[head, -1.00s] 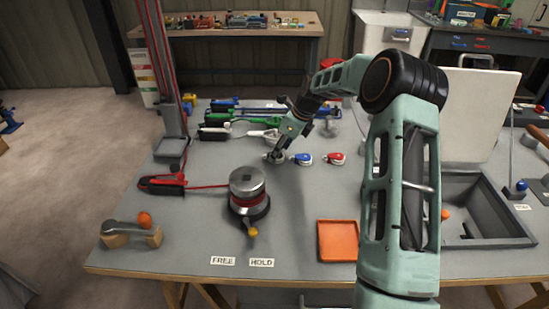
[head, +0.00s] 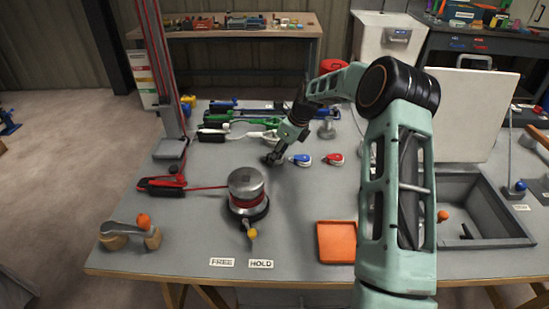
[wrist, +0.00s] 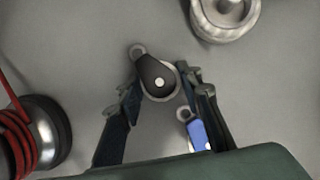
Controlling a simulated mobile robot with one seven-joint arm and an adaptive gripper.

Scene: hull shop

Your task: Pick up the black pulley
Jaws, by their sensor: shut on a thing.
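The black pulley (wrist: 155,76), a dark teardrop body with a pale centre pin and a grey ring at one end, is between my gripper's fingertips in the wrist view. My gripper (wrist: 162,88) is shut on it. In the head view my gripper (head: 271,158) is low over the middle of the bench, just left of the blue pulley. There the black pulley is hard to tell from the dark fingers. I cannot tell whether it is clear of the bench top.
A blue pulley (head: 300,159) and a red pulley (head: 334,159) lie to the right. A silver winch (head: 247,183) with red rope stands in front. An orange tray (head: 336,241) lies front right, beside a sunken sink (head: 505,236). Several rope clutches lie behind.

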